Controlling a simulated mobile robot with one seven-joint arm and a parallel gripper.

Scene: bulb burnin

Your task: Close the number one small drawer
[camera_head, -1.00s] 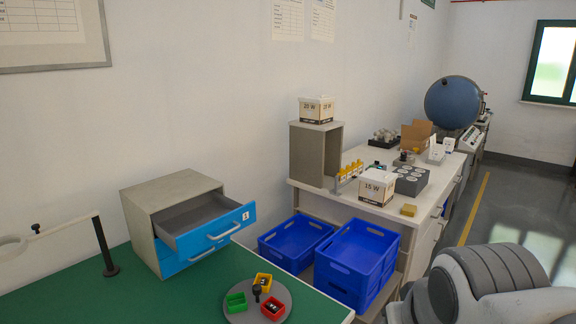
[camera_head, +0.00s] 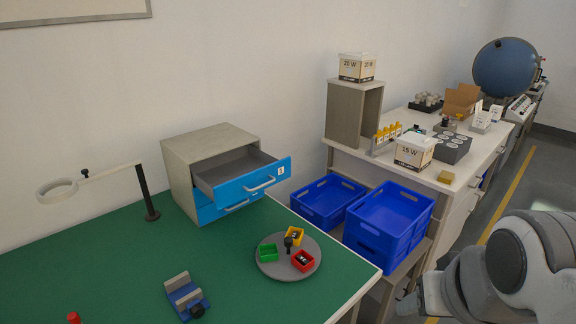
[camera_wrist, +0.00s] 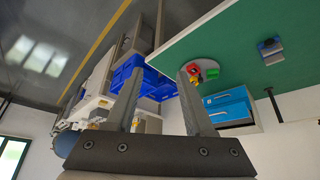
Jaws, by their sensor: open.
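The number one small drawer (camera_head: 254,183) is the top drawer of a grey two-drawer cabinet (camera_head: 184,175) on the green table. It has a blue front with a handle and a white label, and it is pulled out, showing its empty-looking inside. The lower blue drawer (camera_head: 228,206) sits further in, below it. In the wrist view the blue drawer fronts (camera_wrist: 229,105) show to the right, beyond my fingers. My gripper (camera_wrist: 158,75) is open and empty, well away from the cabinet. In the head view my arm is at the lower right.
A round grey tray (camera_head: 268,270) with small coloured bins stands in front of the cabinet. A ring lamp (camera_head: 145,190) stands to its left and a blue vise (camera_head: 186,298) lies nearer. Blue crates (camera_head: 388,222) sit right of the green table (camera_head: 100,262).

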